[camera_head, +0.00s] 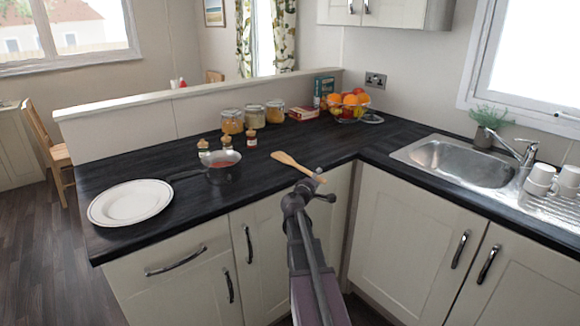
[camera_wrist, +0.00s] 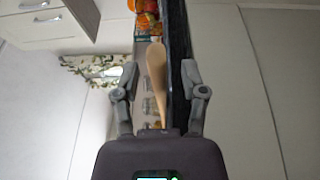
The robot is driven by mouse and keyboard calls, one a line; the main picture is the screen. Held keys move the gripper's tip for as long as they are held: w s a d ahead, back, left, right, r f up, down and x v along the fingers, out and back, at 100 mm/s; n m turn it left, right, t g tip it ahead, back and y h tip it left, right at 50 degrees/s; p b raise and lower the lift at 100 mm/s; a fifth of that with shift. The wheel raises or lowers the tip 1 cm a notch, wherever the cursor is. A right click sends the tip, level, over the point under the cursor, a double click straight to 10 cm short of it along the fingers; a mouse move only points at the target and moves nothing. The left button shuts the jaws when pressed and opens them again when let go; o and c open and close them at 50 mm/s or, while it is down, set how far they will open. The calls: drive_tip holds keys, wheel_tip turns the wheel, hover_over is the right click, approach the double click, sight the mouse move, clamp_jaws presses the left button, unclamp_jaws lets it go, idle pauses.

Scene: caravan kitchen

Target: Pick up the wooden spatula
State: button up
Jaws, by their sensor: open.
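The wooden spatula (camera_head: 295,164) lies on the dark countertop (camera_head: 150,168), near its front edge by the inner corner. Its broad end points back and left, and its handle points toward my gripper (camera_head: 315,183). In the wrist view the spatula (camera_wrist: 158,75) shows between the two spread fingers of my gripper (camera_wrist: 159,68), broad end far and handle toward the palm. The fingers are open, one on each side, with visible gaps to the wood. The dark counter (camera_wrist: 177,60) runs close to the right finger. The handle's end is partly hidden by my gripper.
A saucepan (camera_head: 222,170) and a white plate (camera_head: 131,203) stand to the left. Several jars (camera_head: 254,117) and a fruit bowl (camera_head: 346,112) stand behind. The sink (camera_head: 460,163) and white cups (camera_head: 541,177) are on the right. The counter around the spatula is clear.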

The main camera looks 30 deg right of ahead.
clamp_jaws()
drive_tip(key=shift+r, duration=0.1)
idle(0.4)
wheel_tip(320, 180, up, 10)
drive_tip(key=p, duration=1)
idle(0.8)
